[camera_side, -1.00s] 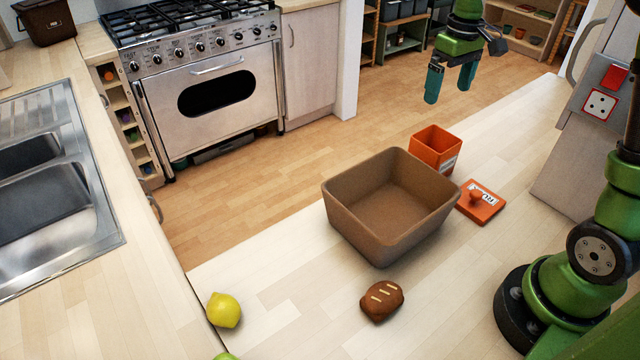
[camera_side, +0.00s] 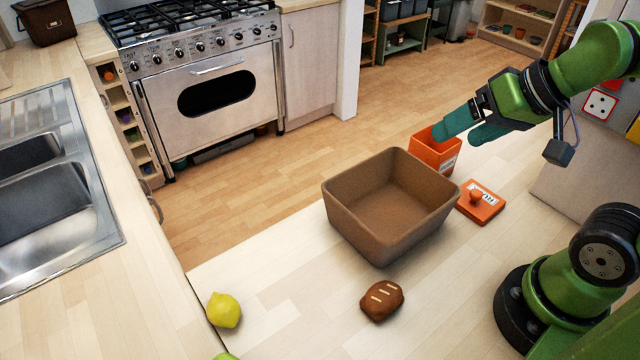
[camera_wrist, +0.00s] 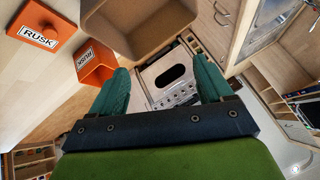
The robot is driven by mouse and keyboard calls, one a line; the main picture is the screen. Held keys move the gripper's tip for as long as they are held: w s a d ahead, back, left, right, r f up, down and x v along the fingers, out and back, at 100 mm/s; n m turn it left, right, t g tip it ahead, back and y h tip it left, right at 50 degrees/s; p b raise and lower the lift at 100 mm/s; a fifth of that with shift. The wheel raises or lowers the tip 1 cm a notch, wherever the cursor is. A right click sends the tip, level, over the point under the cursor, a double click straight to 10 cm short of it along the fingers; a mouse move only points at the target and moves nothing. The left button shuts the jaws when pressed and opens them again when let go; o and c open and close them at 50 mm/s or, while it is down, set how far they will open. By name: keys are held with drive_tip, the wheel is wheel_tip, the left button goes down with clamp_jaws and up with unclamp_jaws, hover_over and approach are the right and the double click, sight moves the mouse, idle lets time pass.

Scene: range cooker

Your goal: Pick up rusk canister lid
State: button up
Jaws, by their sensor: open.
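The rusk canister lid (camera_side: 481,203) is a flat orange square with a round knob and a white label. It lies knob up on the counter, right of the brown bin; it also shows at the upper left of the wrist view (camera_wrist: 42,24). The open orange rusk canister (camera_side: 436,150) stands behind it, and in the wrist view (camera_wrist: 95,63) it is beside one finger. My gripper (camera_side: 458,131) has teal fingers, tilted sideways and pointing left. It is open and empty, above the canister and behind the lid, apart from the lid. One finger partly hides the canister's rim.
A brown bin (camera_side: 342,212) stands on the counter left of the lid. A brown bread roll (camera_side: 382,301) and a yellow lemon (camera_side: 224,310) lie nearer the front. The counter right of and in front of the lid is clear.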

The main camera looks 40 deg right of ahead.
drive_tip(key=c, duration=0.3)
drive_tip(key=n+g+h, duration=0.2)
drive_tip(key=g, duration=0.5)
hover_over(477, 192)
wheel_tip(477, 192, down, 5)
drive_tip(key=n, duration=0.2)
drive_tip(key=f, duration=1.1)
drive_tip(key=shift+s+a+f, duration=0.1)
drive_tip(key=shift+s, duration=0.1)
drive_tip(key=shift+w+f, duration=0.15)
drive_tip(key=shift+f, duration=2.45)
